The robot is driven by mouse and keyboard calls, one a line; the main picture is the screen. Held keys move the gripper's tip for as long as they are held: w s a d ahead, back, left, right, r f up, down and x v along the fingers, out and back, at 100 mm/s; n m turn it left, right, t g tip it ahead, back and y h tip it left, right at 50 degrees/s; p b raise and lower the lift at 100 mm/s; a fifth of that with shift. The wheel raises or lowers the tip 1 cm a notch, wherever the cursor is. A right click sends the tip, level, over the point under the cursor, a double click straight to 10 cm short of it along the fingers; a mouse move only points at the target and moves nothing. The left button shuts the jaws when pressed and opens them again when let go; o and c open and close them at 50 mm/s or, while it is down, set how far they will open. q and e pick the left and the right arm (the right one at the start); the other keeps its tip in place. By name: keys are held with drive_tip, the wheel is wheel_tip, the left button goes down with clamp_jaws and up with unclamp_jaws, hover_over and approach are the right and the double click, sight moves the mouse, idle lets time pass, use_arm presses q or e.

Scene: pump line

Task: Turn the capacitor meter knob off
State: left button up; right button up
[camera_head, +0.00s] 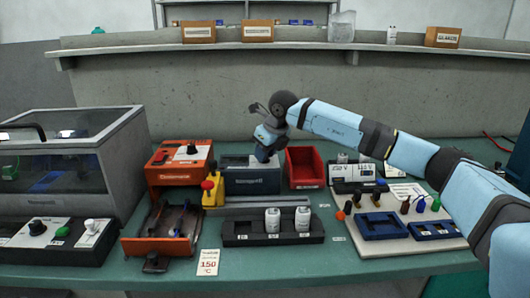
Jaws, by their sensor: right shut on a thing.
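The dark blue-grey box (252,182) with a pale label stands at mid-table and appears to be the capacitor meter; its label is too small to read surely. My right gripper (265,153) reaches in from the right and points down at the box's top right. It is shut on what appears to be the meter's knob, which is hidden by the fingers. The knob's setting cannot be seen. My left gripper is not in view.
An orange device with a knob (180,166) and a yellow post with a red button (211,188) stand left of the box. A red bin (305,168) is close on its right. A black tray (245,232) with two white bottles lies in front.

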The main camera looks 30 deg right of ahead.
drive_tip(key=o, duration=0.9)
drive_tip(key=shift+r, duration=0.1)
drive_tip(key=shift+s+r, duration=0.1)
drive_tip(key=shift+r, duration=0.15)
use_arm(q)
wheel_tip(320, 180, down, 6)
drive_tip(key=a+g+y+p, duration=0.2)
drive_tip(key=p, duration=0.1)
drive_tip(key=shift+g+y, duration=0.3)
use_arm(e)
drive_tip(key=v, duration=1.3)
drive_tip(key=shift+r, duration=0.1)
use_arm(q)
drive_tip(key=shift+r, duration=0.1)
